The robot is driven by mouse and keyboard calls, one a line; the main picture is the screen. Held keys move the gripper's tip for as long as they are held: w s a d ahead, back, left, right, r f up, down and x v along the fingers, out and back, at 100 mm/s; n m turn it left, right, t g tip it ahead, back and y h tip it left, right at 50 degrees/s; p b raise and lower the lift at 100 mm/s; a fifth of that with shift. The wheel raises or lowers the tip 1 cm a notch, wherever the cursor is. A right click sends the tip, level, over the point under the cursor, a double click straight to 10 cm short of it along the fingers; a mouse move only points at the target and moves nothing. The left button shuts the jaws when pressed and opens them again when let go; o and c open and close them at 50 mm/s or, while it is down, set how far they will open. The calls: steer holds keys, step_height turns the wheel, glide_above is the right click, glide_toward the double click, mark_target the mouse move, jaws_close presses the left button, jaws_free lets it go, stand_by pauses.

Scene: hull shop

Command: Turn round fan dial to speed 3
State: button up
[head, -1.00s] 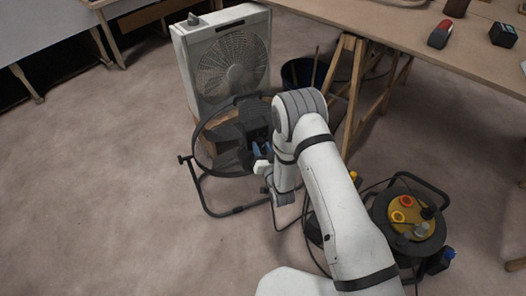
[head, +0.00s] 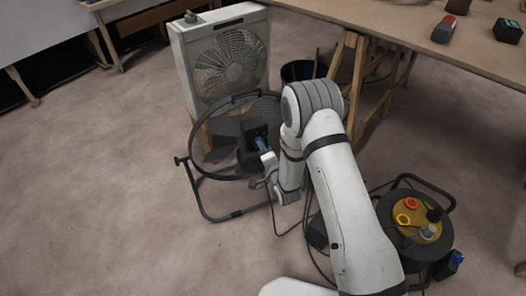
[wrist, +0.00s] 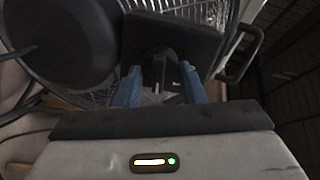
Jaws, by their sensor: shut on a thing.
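The round fan is a dark drum fan (head: 186,138) on a tubular floor stand, and its grille fills the back of the wrist view (wrist: 98,95). A black control box (head: 246,158) sits at its middle; the box also shows in the wrist view (wrist: 203,30). My gripper (wrist: 160,84) has its blue fingers on both sides of a dark dial (wrist: 158,58) on that box and is shut on it. In the head view my gripper (head: 262,145) reaches the box from the right. The dial's pointer cannot be read; a small pale mark shows beside it.
A white box fan (head: 184,65) stands just behind the round fan. A dark bucket (head: 297,72) and a trestle table (head: 400,25) are behind my arm. A cable reel (head: 408,238) is at the right, with cables on the floor. The floor at left is clear.

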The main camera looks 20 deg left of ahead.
steer(key=m+b, duration=0.1)
steer(key=m, duration=0.3)
steer(key=m+y+b, duration=0.1)
steer(key=m+b, duration=0.1)
steer(key=m, duration=0.3)
steer(key=shift+a+f+g+b, duration=0.1)
steer(key=shift+a+g+b, duration=0.05)
steer(key=shift+g+b, duration=0.15)
steer(key=shift+m, duration=0.4)
steer(key=o, duration=1)
steer(key=p+v, duration=0.2)
steer(key=v, duration=0.6)
